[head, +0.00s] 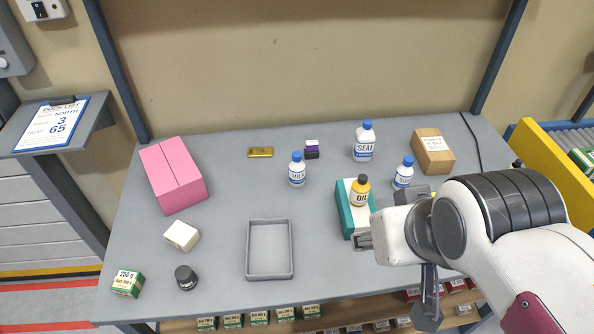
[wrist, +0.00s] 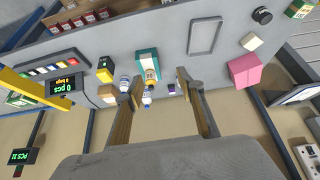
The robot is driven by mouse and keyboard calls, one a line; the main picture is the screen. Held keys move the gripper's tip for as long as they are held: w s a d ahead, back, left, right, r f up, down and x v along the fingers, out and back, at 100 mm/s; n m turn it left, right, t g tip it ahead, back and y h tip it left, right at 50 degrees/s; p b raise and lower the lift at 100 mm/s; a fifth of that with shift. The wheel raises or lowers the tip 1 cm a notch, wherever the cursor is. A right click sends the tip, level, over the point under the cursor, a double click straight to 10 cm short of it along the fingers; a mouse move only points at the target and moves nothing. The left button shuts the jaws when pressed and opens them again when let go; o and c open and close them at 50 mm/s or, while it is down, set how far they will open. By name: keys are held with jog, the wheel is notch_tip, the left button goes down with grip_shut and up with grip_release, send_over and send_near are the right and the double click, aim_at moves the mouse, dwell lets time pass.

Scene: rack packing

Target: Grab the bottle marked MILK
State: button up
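The bottle marked MILK (head: 297,170) is white with a blue cap and a blue label. It stands upright near the middle of the grey table in the head view. I cannot clearly pick it out in the wrist view, where a finger may hide it. My gripper (head: 385,219) is to the right of the bottle and nearer the camera, well apart from it, beside the teal box. In the wrist view my gripper (wrist: 159,76) has its two fingers spread wide, with nothing held between them.
The OIL bottle (head: 360,191) stands on the teal box (head: 345,215), between my gripper and the MILK bottle. Similar blue-capped bottles are the SEAL bottle (head: 364,142) and a smaller one (head: 403,173). A purple item (head: 311,150) stands just behind MILK. A grey tray (head: 270,275) lies in front.

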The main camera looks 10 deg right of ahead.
jog(key=w+f+n+t, duration=0.1)
jog(key=w+t, duration=0.1)
jog(key=w, duration=0.9)
jog(key=w+f+t, duration=0.2)
jog(key=w+t, duration=0.1)
jog(key=w, duration=0.7)
jog(key=w+a+f+t+y, duration=0.1)
jog(key=w+a+f+t, duration=0.1)
jog(key=w+f, duration=0.3)
jog(key=w+a+f+n+t+y, duration=0.1)
jog(key=w+a+f+t+y, duration=0.1)
jog(key=w, duration=0.5)
jog(key=shift+a+f+t, duration=0.85)
jog(key=shift+f+t, duration=0.5)
jog(key=shift+t, duration=0.05)
send_near(299, 160)
jog(key=shift+w+a, duration=0.15)
jog(key=shift+w, duration=0.85)
jog(key=shift+w+a, duration=0.2)
jog(key=shift+w, duration=0.8)
jog(key=shift+w+a, duration=0.1)
jog(key=shift+w, duration=0.5)
jog(key=shift+w, duration=0.15)
